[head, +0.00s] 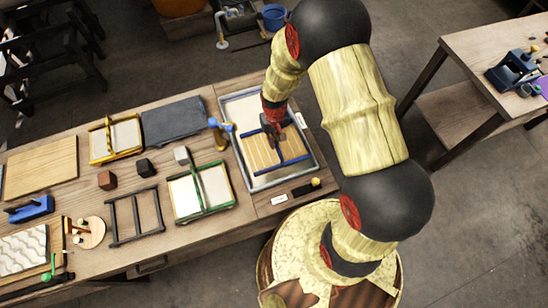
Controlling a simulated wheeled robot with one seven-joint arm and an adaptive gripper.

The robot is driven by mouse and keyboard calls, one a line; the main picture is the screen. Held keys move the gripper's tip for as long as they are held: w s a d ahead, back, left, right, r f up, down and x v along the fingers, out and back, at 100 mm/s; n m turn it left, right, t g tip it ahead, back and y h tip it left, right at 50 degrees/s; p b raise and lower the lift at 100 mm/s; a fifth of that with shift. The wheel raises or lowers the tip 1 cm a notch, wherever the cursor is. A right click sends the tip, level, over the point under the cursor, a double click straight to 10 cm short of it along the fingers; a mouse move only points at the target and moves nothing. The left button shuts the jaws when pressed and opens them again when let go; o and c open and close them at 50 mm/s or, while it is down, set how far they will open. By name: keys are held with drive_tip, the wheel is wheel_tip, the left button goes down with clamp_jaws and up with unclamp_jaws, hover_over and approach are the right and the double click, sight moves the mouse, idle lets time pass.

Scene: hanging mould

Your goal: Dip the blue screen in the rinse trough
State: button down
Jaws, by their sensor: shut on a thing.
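The blue screen (282,163) has a blue frame around a tan, ribbed face. It shows within the outline of the rinse trough (237,106), a shallow grey metal basin at the right end of the bench. My gripper (272,132) is over the screen's upper middle, shut on the blue screen by its bar. My fingers and wrist hide part of the bar and the far side of the screen. From this one view I cannot tell whether the screen touches the trough's bottom or hangs just above it.
A brass post with a blue top (218,127) stands at the trough's left edge. A green screen (201,191), a dark empty frame (135,215), a yellow screen (115,137) and a slate slab (173,122) lie left. Small dark and pale blocks lie between them.

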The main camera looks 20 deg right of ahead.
drive_tip(key=shift+r, duration=0.15)
drive_tip(key=shift+r+p, duration=1.3)
drive_tip(key=shift+r, duration=0.55)
